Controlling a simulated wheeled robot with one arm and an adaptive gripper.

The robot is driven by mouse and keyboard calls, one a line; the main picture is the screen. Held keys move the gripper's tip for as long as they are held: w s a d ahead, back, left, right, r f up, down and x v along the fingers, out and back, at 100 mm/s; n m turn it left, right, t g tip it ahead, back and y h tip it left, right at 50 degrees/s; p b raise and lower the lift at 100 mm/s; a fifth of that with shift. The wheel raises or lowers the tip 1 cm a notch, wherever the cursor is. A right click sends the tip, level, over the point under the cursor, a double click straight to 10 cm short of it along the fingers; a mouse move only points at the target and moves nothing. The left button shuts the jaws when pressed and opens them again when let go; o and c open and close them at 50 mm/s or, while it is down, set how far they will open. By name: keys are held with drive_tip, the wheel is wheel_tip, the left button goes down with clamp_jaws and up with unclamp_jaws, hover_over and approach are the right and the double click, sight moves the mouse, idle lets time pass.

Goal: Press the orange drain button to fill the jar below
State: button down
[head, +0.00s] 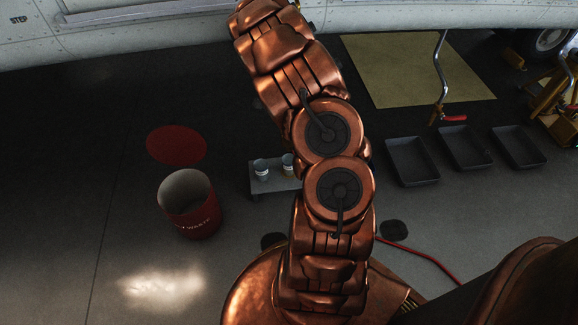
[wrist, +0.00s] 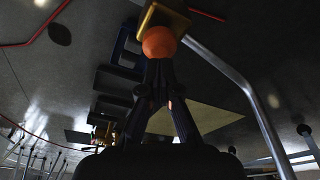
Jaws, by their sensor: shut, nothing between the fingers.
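The orange button (wrist: 158,42) is round and sits against a brass-coloured block (wrist: 168,19) at the top of the wrist view. My gripper (wrist: 158,64) is shut and empty, with its fingertips right at the button's near side. I cannot tell whether they touch it. The head view shows my copper arm reaching up to the fuselage, with the gripper and button not visible there. Two small pale jars, a left one (head: 262,172) and a right one (head: 288,164), stand on a low grey bench (head: 262,190), partly covered by my arm.
A red waste bin (head: 188,210) stands at left, with a red disc (head: 176,144) behind it. Several black trays (head: 412,162) lie at right near a tan mat (head: 415,70). The pale fuselage (head: 130,25) spans the top. A metal tube (wrist: 243,92) runs beside my gripper.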

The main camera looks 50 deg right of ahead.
drive_tip(key=shift+f, duration=0.2)
idle(0.5)
drive_tip(key=shift+f, duration=0.7)
drive_tip(key=shift+f, duration=0.3)
drive_tip(key=shift+f+b, duration=0.4)
drive_tip(key=shift+f, duration=0.3)
drive_tip(key=shift+r, duration=0.15)
drive_tip(key=shift+r+p, duration=0.5)
drive_tip(key=shift+r, duration=1.2)
